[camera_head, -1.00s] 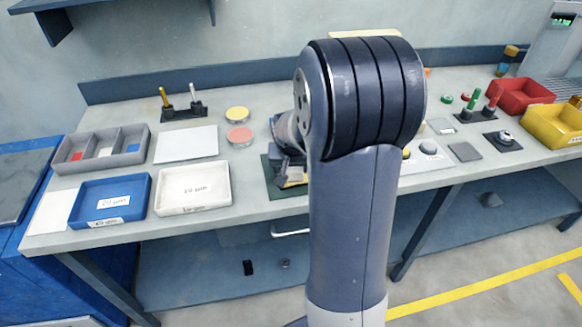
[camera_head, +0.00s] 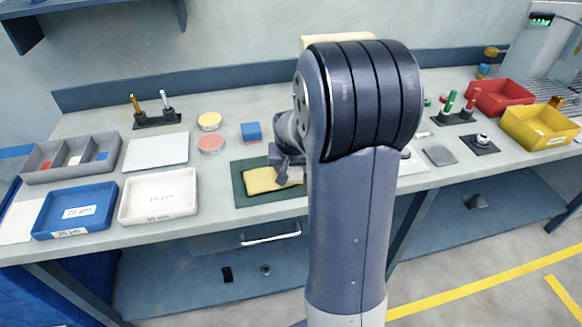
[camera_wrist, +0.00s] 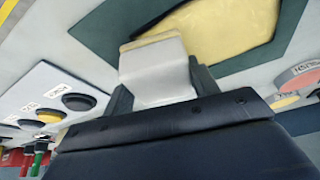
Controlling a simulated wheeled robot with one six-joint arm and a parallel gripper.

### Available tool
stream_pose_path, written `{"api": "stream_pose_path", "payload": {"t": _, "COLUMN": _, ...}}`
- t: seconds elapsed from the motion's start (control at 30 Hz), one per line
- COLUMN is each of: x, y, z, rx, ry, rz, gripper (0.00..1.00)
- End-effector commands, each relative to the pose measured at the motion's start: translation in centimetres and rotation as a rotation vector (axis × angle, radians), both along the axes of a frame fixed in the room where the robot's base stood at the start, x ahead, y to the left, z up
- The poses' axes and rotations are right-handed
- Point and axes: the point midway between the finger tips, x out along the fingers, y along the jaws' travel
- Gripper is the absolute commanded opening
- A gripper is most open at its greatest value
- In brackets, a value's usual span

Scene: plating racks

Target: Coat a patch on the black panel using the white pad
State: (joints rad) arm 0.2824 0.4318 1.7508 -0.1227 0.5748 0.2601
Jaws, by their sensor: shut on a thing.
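My gripper (camera_wrist: 160,85) is shut on a white pad (camera_wrist: 155,72) with a tan edge in the wrist view. The pad lies over the near edge of a yellow panel (camera_wrist: 225,25); I cannot tell if it touches. The yellow panel (camera_head: 262,179) lies on a dark green mat (camera_head: 241,199) at the bench front in the head view. My gripper (camera_head: 288,172) is at the panel's right part there, and my arm hides the pad and the mat's right side. I cannot make out a black panel in either view.
A blue tray (camera_head: 45,222), a white tray (camera_head: 127,208) and a grey divided tray (camera_head: 34,173) stand left. A pink disc (camera_head: 211,144), a yellow disc (camera_head: 210,121) and a blue block (camera_head: 251,131) lie behind the mat. Red (camera_head: 500,97) and yellow (camera_head: 540,125) bins stand right.

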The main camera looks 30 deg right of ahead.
Motion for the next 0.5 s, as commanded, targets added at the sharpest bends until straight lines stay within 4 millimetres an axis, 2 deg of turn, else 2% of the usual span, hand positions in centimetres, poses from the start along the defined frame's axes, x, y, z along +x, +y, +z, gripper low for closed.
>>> {"api": "stream_pose_path", "payload": {"t": 0.07, "x": 0.0, "y": -0.1, "z": -0.1, "rx": 0.0, "ry": 0.001, "rz": 0.001, "gripper": 0.35}}
{"api": "stream_pose_path", "payload": {"t": 0.13, "x": 0.1, "y": 0.0, "z": 0.7, "rx": 0.0, "ry": 0.001, "rz": 0.002, "gripper": 0.35}}
{"api": "stream_pose_path", "payload": {"t": 0.2, "x": 0.2, "y": 0.0, "z": 2.7, "rx": -0.001, "ry": -0.006, "rz": 0.003, "gripper": 0.35}}
{"api": "stream_pose_path", "payload": {"t": 0.5, "x": 0.2, "y": 0.1, "z": 5.1, "rx": 0.0, "ry": -0.001, "rz": 0.006, "gripper": 0.35}}
